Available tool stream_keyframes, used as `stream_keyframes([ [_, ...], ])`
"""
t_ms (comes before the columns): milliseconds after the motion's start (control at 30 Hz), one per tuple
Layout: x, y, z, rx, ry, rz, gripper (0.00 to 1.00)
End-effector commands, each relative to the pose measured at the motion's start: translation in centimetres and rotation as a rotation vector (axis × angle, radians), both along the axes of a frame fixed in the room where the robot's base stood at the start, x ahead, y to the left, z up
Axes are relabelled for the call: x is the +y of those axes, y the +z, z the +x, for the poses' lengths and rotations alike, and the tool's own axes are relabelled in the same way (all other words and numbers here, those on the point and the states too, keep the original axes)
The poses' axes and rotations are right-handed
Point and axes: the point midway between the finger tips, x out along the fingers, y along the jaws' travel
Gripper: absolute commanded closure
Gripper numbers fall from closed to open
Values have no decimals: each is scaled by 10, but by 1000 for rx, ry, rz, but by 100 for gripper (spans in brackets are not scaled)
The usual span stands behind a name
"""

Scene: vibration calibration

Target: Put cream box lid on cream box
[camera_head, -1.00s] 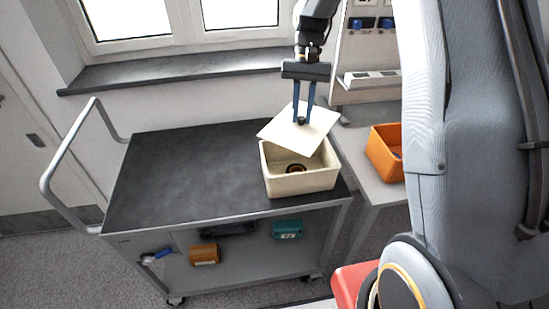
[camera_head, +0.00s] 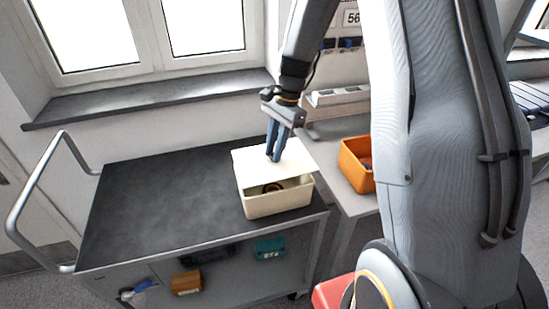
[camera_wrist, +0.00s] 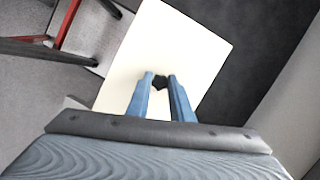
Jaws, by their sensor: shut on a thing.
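The cream box (camera_head: 280,202) stands on the right end of the dark cart top, open at its front side, with a dark round thing with an orange ring inside. The cream box lid (camera_head: 300,163) is above the box, tilted, its rear and left side near the rim and its front raised, leaving a gap. My gripper (camera_head: 273,158) is shut on the dark knob at the middle of the lid. In the wrist view, the blue fingers (camera_wrist: 160,84) close around the knob, and the lid (camera_wrist: 185,45) hides the box.
The cart top (camera_head: 160,195) is bare to the left of the box. An orange bin (camera_head: 354,172) stands on a side table at right. On the lower shelf are an orange box (camera_head: 186,283) and a teal box (camera_head: 270,248). The window sill (camera_head: 150,97) is behind.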

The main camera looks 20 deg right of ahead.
Motion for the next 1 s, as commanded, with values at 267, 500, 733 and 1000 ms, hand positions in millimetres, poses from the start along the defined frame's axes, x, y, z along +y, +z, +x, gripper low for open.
stream_keyframes([
  [267,0,-34,-1,2,1,0,100],
  [500,0,-36,0,0,2,0,100],
  [733,0,-41,-1,1,2,-1,100],
  [1000,0,-46,-1,1,2,-1,72],
])
